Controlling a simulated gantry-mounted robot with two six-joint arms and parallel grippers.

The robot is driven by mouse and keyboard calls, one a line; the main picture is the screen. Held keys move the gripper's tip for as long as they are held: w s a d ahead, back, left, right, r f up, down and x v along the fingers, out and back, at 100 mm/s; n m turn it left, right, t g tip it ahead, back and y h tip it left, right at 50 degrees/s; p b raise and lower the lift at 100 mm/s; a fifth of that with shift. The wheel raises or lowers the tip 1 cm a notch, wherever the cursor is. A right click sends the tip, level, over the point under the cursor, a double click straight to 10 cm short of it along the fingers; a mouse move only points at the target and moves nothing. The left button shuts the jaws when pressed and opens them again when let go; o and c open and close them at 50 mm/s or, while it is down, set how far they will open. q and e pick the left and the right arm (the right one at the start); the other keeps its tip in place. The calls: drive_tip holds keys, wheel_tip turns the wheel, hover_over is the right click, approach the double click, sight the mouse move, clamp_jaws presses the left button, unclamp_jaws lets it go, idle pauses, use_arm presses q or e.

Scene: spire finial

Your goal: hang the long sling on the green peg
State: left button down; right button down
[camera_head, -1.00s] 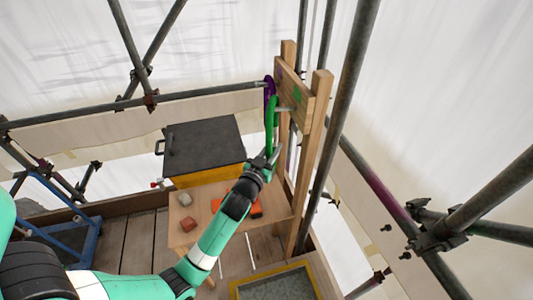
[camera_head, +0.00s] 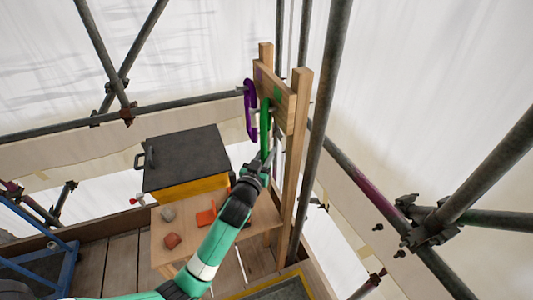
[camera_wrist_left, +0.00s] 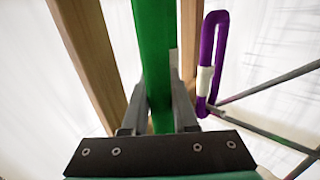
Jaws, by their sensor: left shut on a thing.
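A long green sling (camera_head: 265,126) stands upright in front of the wooden peg board (camera_head: 287,112). My left gripper (camera_head: 266,158) is shut on its lower part, and the left wrist view shows the green strap (camera_wrist_left: 155,60) between the fingers (camera_wrist_left: 158,117). The board has a green mark (camera_head: 277,93) and a purple mark (camera_head: 258,73). The sling's upper loop is at the height of the peg below the green mark; I cannot tell whether it is around that peg. A purple sling (camera_head: 250,112) hangs to the left and also shows in the left wrist view (camera_wrist_left: 212,55). My right gripper is out of view.
Wooden posts (camera_head: 296,170) carry the board, and a scaffold tube (camera_head: 322,130) rises close to the right. A dark-lidded yellow box (camera_head: 185,160) stands left. A low wooden table (camera_head: 210,245) holds grey, red and orange items.

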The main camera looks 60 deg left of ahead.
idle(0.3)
use_arm(q)
drive_tip(key=c, duration=0.6)
unclamp_jaws()
drive_tip(key=v, duration=1.1)
drive_tip(key=shift+s+d, duration=0.2)
drive_tip(key=shift+s, duration=0.05)
